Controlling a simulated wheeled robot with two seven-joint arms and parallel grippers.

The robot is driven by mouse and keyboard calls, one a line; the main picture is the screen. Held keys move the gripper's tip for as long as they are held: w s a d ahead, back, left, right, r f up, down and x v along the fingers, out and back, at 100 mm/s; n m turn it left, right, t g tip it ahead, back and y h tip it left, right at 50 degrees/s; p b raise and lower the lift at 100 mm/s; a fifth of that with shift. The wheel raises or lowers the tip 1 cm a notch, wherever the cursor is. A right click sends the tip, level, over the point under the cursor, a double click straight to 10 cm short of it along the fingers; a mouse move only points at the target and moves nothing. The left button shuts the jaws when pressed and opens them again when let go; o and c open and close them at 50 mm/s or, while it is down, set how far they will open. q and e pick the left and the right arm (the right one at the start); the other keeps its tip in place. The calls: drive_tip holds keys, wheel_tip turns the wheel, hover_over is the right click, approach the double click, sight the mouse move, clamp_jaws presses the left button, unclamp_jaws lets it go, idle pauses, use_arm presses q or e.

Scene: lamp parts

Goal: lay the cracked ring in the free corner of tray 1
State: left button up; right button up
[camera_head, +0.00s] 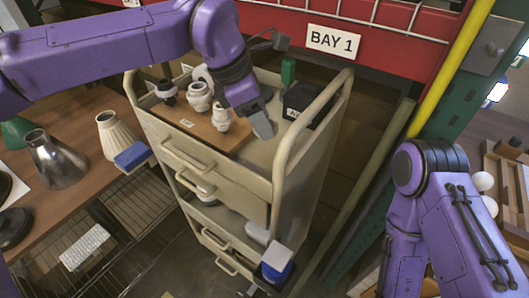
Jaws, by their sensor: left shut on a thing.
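My left gripper (262,126) reaches in over the top of the beige cart (283,165), pointing down just right of the brown tray (185,120). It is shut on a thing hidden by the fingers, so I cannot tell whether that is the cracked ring. A small label on the tray is too small to read. White ribbed lamp parts (198,96) and (221,118) and a dark part (166,92) stand on the tray's back and right parts. Its front left is bare. My right arm comes in at the right; its gripper is out of view.
A black bin (305,103) stands at the cart's back right, near a green object (288,71). The cart's raised handle rail (305,120) runs along its right side. A wooden bench (75,200) at the left holds a metal shade (55,160) and a cream shade (118,136).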

sight(267, 156)
use_arm(q)
wheel_tip(267, 156, down, 8)
drive_tip(key=shift+r, duration=0.15)
drive_tip(key=o, duration=1.2)
drive_tip(key=v, duration=1.2)
drive_tip(key=shift+w, duration=0.1)
